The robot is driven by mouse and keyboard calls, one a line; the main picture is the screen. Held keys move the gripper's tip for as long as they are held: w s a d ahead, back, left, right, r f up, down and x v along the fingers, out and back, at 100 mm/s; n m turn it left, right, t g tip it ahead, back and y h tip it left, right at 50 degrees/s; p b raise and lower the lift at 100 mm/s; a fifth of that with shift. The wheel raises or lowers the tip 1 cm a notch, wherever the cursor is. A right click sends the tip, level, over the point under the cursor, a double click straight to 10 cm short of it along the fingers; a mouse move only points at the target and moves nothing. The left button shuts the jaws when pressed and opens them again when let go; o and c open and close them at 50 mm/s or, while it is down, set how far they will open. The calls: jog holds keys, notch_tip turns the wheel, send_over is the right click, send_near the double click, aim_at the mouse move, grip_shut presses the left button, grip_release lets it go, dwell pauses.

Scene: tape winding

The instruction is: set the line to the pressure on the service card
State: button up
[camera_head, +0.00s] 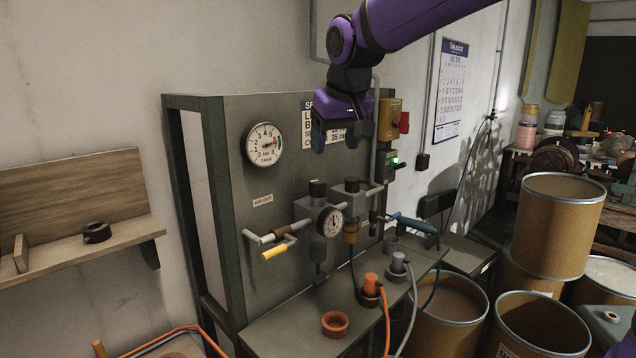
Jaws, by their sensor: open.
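My purple arm reaches in from the top right, and my gripper (345,135) is open and empty, its fingers pointing down in front of the panel. It partly covers the service card (308,122), of which only some letters and "35 m" show. The tank gauge (264,144) is at the panel's upper left, its needle toward the right. The smaller line gauge (330,222) sits on the pipe below the gripper; its reading is too small to tell. Dark-topped regulator knobs (318,189) and (352,185) stand above the pipe. A yellow valve handle (274,252) is at the left outlet.
Fibre drums (555,225) crowd the right. A wooden shelf (80,245) is at the left. A red switch (403,122) is right of the gripper.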

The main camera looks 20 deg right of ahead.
aim_at(318, 180)
jog(key=x, duration=0.4)
jog(key=w+x, duration=0.1)
jog(key=x, duration=0.3)
jog(key=a+x, duration=0.1)
jog(key=x, duration=0.2)
jog(key=shift+w+a, duration=0.1)
jog(key=shift+w, duration=0.25)
jog(key=c, duration=0.9)
